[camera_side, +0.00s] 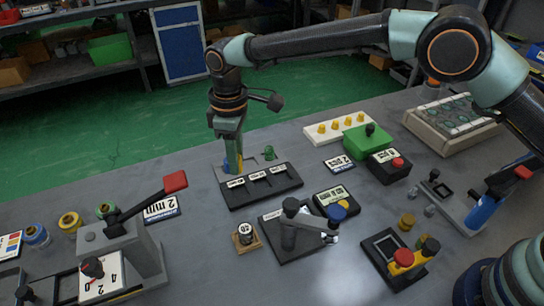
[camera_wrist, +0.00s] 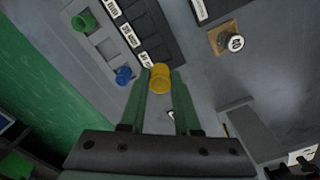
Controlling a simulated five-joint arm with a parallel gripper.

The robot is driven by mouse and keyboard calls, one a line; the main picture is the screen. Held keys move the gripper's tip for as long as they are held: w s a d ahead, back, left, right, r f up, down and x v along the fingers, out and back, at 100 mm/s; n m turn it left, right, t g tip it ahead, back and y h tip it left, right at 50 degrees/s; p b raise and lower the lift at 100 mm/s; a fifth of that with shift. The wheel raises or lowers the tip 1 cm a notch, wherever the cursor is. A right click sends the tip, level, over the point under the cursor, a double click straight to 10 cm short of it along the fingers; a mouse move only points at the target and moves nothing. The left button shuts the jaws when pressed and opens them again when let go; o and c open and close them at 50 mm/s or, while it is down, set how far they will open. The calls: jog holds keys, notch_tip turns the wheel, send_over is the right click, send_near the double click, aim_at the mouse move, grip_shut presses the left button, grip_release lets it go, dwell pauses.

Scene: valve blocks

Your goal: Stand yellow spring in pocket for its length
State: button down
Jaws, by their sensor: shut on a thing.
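The yellow spring (camera_wrist: 160,78) is between the green fingers of my gripper (camera_wrist: 160,90) in the wrist view. My gripper (camera_side: 233,160) points down at the grey tray's left end in the side view, shut on the spring, which shows as a yellow strip (camera_side: 240,162). The black pocket block (camera_side: 260,196) with several white length labels lies right in front of it, and also shows in the wrist view (camera_wrist: 158,28). The label text is too small to read surely. The pocket interiors are mostly hidden.
A grey tray (camera_wrist: 75,45) beside the block holds a blue spring (camera_wrist: 123,75) and a green spring (camera_wrist: 84,23). A small knobbed block (camera_side: 245,236) lies nearby.

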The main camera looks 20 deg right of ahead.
jog(key=shift+f, duration=3.6)
jog(key=shift+f, duration=0.15)
jog(key=c, duration=0.6)
grip_release()
